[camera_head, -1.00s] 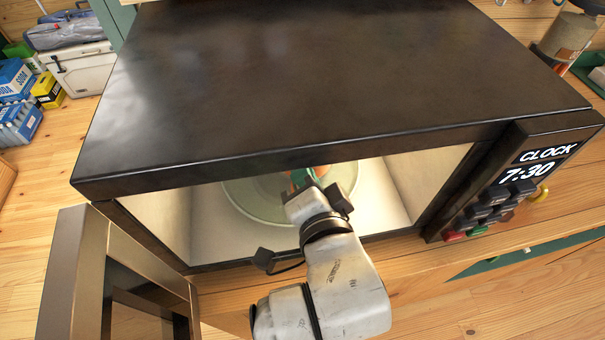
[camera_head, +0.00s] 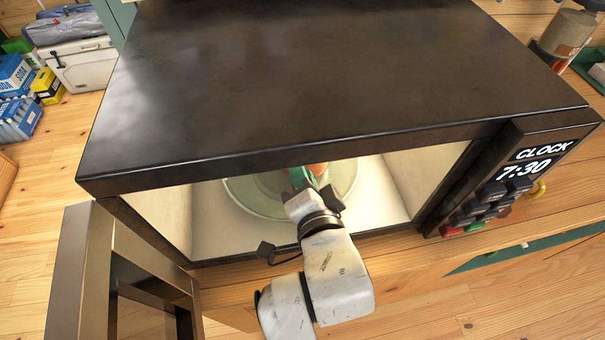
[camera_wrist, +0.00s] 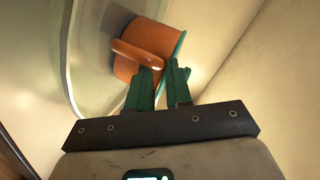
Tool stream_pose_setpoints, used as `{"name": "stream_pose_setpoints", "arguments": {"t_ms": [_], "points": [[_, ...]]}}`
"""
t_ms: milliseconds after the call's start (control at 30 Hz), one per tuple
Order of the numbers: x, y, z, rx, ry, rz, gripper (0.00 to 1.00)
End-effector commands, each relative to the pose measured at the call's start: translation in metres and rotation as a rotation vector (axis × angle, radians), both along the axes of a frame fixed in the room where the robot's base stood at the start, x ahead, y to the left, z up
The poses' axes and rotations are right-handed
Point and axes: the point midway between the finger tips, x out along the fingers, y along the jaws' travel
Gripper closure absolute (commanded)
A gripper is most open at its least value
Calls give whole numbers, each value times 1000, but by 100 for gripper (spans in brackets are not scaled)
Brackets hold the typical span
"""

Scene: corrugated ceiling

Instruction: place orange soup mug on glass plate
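The orange soup mug (camera_head: 318,168) is inside the open microwave, mostly hidden by the microwave's top edge and my gripper. In the wrist view the mug (camera_wrist: 155,38) shows its orange body, handle and teal rim. The round glass plate (camera_head: 240,200) lies on the microwave floor; its curved rim (camera_wrist: 72,82) passes beside the mug in the wrist view. The mug appears to stand on the plate, though its base contact is hidden. My gripper (camera_head: 302,178) reaches in at the mug. Its green fingers (camera_wrist: 161,72) are parted, with the handle's end close to the left fingertip.
The black microwave (camera_head: 300,80) encloses the arm's end, with its top edge close above and side walls left and right. Its open door (camera_head: 80,270) stands at the left. A control panel (camera_head: 500,195) is at the right.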

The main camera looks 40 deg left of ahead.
Motion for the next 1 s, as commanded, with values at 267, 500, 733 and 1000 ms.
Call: {"name": "stream_pose_setpoints", "arguments": {"t_ms": [267,500,733,1000], "points": [[0,0,1,0,0,0,60],[-1,-1,4,1,-1,0,60],[-20,-27,10,2,0,-2,60],[-53,-68,24,1,1,-1,60]]}}
